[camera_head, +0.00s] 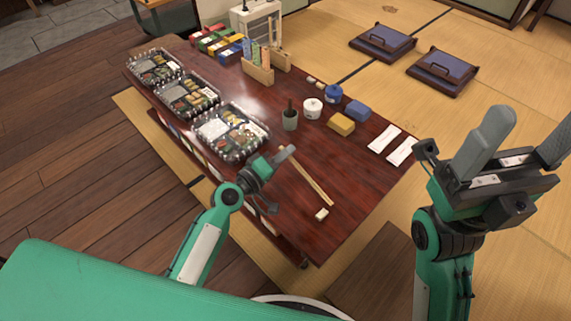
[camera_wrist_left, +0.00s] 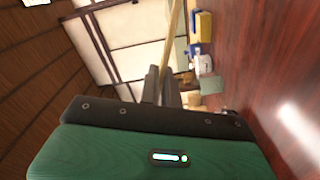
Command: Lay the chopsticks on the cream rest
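The light wooden chopsticks (camera_head: 312,183) slant from my left gripper (camera_head: 288,153) down to the right, over the dark red table. In the left wrist view the chopsticks (camera_wrist_left: 172,35) stick out from between the close-set fingers of my left gripper (camera_wrist_left: 163,84), which looks shut on them. The small cream rest (camera_head: 321,214) lies near the table's front right corner, just below the far ends of the chopsticks. I cannot tell whether the chopsticks touch the table. My right gripper (camera_head: 525,142) is open and empty, raised at the right beyond the table edge.
Clear-lidded bento boxes (camera_head: 231,130) line the table's left side. The table around the cream rest is clear.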

